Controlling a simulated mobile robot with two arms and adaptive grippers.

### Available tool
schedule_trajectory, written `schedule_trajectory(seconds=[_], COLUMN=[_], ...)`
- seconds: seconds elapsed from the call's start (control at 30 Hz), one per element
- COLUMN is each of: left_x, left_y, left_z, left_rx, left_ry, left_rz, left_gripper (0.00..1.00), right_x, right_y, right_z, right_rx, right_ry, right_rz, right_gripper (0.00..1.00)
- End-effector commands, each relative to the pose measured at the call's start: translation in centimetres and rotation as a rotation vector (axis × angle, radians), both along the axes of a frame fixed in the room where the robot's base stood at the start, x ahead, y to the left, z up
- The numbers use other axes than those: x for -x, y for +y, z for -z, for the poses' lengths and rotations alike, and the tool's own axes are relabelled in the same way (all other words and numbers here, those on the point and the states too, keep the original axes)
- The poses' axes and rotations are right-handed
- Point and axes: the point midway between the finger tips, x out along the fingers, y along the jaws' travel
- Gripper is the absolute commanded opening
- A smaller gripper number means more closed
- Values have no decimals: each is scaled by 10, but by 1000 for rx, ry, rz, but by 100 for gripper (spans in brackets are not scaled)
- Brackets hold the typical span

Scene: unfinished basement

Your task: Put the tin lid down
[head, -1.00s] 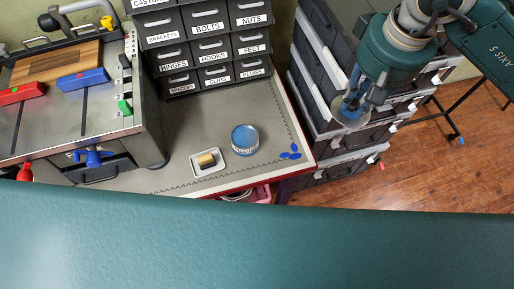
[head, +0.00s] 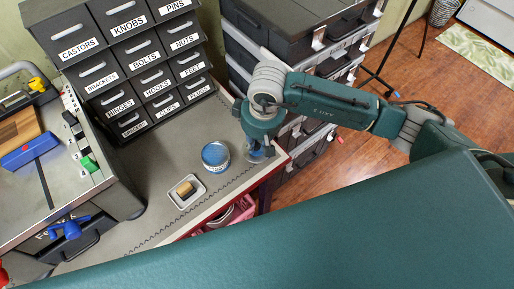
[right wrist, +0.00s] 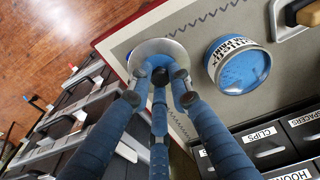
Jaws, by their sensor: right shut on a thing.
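The tin lid (right wrist: 150,46) is a round silvery disc at my right gripper's fingertips in the right wrist view. My right gripper (head: 258,152) is shut on it, over the bench's right front corner in the head view; the fingers also show in the wrist view (right wrist: 160,78). The lid is mostly hidden in the head view, and I cannot tell whether it touches the bench. The open tin (head: 215,155), with blue contents and a printed label, stands upright just left of the gripper. It also shows in the wrist view (right wrist: 238,65). My left gripper is out of view.
The grey bench top (head: 150,185) has a white dish (head: 187,191) holding a tan block. Labelled drawers (head: 140,60) stand behind. A metal case (head: 110,190) stands at the left, dark stacked cases (head: 300,45) beyond the bench's right edge. Bare bench lies around the dish.

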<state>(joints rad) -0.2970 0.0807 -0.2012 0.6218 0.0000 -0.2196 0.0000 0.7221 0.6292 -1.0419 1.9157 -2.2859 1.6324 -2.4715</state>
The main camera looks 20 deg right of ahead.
Motion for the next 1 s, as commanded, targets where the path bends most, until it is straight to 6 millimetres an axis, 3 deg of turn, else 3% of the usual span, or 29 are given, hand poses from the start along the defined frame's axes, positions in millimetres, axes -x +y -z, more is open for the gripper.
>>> schedule_trajectory(seconds=[0.4, 0.77, 0.8, 0.87, 1.0], left_x=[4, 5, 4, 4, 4], left_y=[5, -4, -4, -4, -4], left_z=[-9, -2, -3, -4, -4], left_rx=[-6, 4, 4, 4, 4], left_ry=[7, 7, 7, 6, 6], left_rz=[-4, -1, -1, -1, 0], left_gripper=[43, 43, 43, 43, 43], right_x=[1, 0, 0, 0, 0], right_y=[0, 0, 0, 0, 0], right_z=[45, 49, 48, 48, 48], right_rx=[0, 1, 1, 0, 0], right_ry=[1, -1, -1, -1, 0], right_rz=[0, -1, -1, -1, -1], right_gripper=[1, 1, 23, 35, 38])
